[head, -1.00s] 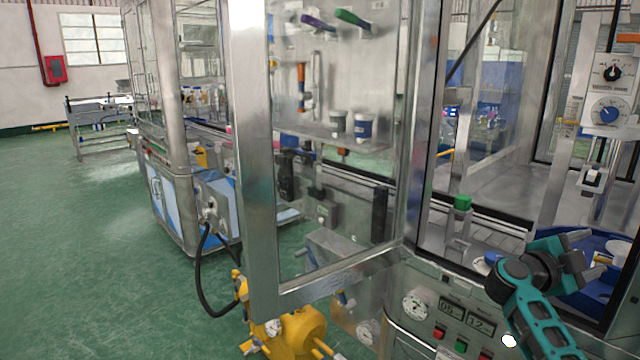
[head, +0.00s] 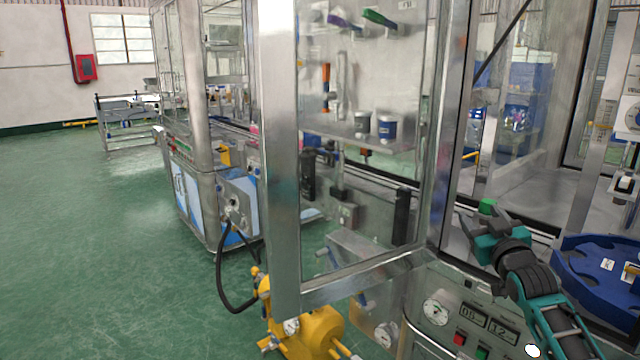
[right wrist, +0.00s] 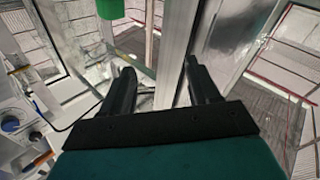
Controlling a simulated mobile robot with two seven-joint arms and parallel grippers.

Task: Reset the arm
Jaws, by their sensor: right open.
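My right gripper (head: 476,230) is at the lower right of the head view, at the front of the crimping machine's opening. In the right wrist view its two dark fingers (right wrist: 158,78) stand apart with nothing between them. A green cap (head: 487,205) shows just behind the gripper in the head view. A green piece (right wrist: 111,8) also shows at the top of the right wrist view, left of the fingers. A blue round tray (head: 575,268) lies right of the gripper, apart from it. My left gripper is not in view.
A metal-framed glass door (head: 285,200) stands open left of the gripper. A control panel (head: 480,325) with buttons and displays is below the arm. A yellow pump (head: 310,332) stands on the green floor (head: 100,260). Open floor lies to the left.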

